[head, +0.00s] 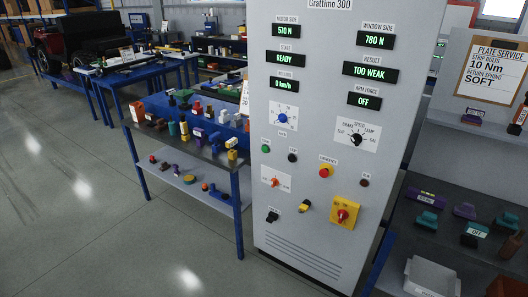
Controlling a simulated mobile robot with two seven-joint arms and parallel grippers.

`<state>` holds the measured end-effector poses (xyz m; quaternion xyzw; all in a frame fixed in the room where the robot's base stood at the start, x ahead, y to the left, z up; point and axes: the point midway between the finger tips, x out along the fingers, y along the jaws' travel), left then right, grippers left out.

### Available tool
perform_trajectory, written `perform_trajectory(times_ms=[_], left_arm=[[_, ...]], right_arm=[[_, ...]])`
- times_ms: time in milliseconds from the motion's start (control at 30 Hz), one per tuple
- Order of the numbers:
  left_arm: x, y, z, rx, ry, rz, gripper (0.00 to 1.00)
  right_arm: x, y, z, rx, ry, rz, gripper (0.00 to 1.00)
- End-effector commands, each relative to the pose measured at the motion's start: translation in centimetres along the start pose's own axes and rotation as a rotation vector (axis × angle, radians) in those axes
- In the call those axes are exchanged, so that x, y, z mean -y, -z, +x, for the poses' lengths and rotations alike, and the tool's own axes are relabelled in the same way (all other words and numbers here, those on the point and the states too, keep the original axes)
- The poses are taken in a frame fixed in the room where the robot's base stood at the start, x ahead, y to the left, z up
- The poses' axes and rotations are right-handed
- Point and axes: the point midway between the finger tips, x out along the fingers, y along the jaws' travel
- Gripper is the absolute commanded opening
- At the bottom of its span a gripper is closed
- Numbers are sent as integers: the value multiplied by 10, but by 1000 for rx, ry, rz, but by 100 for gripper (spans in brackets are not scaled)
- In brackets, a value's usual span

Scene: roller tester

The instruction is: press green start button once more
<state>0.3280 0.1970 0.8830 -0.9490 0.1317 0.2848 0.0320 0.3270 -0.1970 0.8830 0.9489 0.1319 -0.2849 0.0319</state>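The grey tester cabinet (335,215) stands upright in the middle of the head view. The small green button (265,149) is on the left of its front panel, beside a black button (292,157). Nothing covers the green button. The displays read 570 N, READY (285,59) and 0 km/h on the left, and 780 N, TOO WEAK (370,71) and OFF on the right. Neither of my grippers is in view.
A cluttered blue-legged table (238,206) stands left; a dark bench (405,225) with a white bin (431,278) stands right. The left floor is clear.

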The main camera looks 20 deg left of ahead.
Motion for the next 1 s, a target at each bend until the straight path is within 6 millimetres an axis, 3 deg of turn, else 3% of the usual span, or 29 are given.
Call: perform_trajectory(times_ms=[33, 133, 167, 1000], left_arm=[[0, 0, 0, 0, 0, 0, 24], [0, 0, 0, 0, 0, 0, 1], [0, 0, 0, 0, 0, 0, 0], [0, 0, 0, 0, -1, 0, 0]], right_arm=[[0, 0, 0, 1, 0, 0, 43], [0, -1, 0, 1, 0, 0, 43], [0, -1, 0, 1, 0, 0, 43], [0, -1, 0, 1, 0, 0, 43]])
